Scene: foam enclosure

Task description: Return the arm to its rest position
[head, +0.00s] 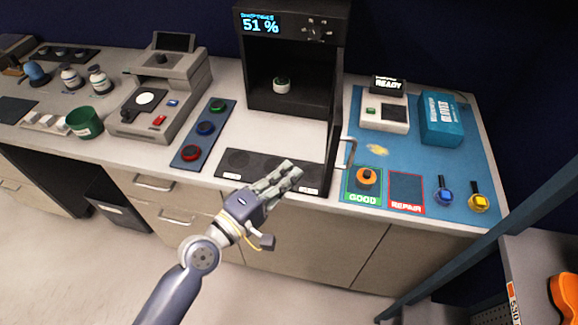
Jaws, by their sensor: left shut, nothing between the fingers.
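My left gripper (287,177) is in the middle of the head view, at the front edge of the bench (225,85). Its grey fingers are together and empty. They overlap the right part of a black two-pad plate (242,163) in the picture; I cannot tell how far above it they are. My left arm (168,295) reaches up from the bottom of the view. My right gripper is not in view.
A black enclosure (340,60) showing "51 %" holds a small round object (281,85). An orange part (367,177) sits on the green GOOD square; the REPAIR square (406,187) is empty. A button strip (205,130) lies left. Open floor (80,270) is at lower left.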

